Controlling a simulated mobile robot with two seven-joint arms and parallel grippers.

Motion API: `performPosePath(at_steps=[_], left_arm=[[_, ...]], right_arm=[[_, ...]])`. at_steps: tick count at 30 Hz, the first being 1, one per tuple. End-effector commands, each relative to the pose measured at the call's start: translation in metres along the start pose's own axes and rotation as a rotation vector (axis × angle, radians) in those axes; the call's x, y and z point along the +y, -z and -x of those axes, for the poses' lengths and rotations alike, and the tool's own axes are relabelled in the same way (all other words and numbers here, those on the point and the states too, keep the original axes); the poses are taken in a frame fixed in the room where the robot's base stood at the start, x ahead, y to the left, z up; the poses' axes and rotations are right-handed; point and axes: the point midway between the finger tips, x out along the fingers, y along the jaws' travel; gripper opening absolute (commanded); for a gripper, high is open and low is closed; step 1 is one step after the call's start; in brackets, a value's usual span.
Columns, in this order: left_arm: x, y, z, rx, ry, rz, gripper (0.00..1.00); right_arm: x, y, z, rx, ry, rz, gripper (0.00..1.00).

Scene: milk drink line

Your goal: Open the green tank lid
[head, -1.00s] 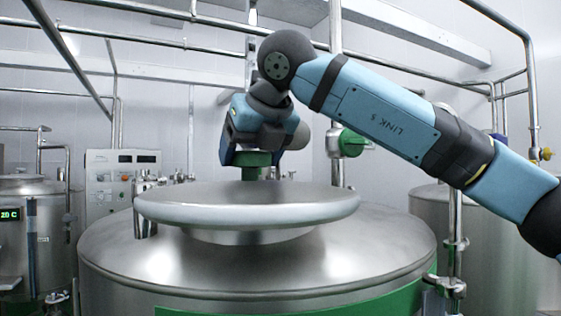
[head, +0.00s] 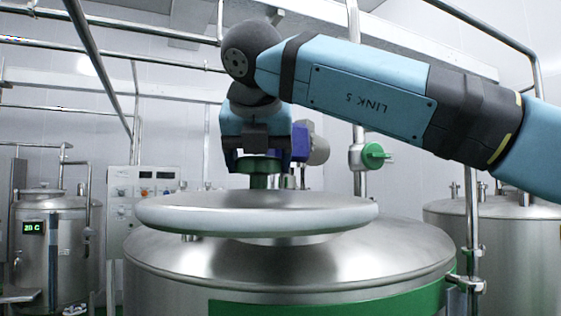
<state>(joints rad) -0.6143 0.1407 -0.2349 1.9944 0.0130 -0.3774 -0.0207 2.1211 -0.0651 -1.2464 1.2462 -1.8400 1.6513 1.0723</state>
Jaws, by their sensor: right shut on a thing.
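The green tank (head: 330,303) stands in front of me, a steel vessel with a green band on its front. Its round steel lid (head: 256,216) is over the tank top, shifted left of the tank's middle. The lid has a green knob (head: 258,181) on top. My right gripper (head: 258,162) comes down from above and is shut on the green knob. The tank opening is hidden behind the lid's rim. My left gripper is not in view.
A smaller tank (head: 68,250) with a green display stands at the left. A control panel (head: 143,190) is behind the lid. A pipe with a green valve knob (head: 374,155) rises behind right. Another steel tank (head: 510,245) stands at the right.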

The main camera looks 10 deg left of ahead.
Motion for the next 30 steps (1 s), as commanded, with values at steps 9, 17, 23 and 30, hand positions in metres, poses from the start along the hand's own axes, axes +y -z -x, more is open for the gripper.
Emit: performPosePath(at_steps=[9, 17, 23, 30], left_arm=[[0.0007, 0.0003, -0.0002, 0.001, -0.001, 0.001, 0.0], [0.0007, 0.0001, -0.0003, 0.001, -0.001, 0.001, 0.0], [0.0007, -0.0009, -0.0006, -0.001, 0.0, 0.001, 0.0], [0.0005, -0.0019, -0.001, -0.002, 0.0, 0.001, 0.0]], right_arm=[[0.0099, 0.0002, 0.0026, -0.003, 0.007, -0.009, 0.31], [0.0097, 0.0, 0.0027, -0.003, 0.007, -0.01, 0.31], [0.0096, 0.0003, 0.0024, -0.002, 0.007, -0.009, 0.99], [0.0098, 0.0008, 0.0028, -0.001, 0.007, -0.009, 0.99]])
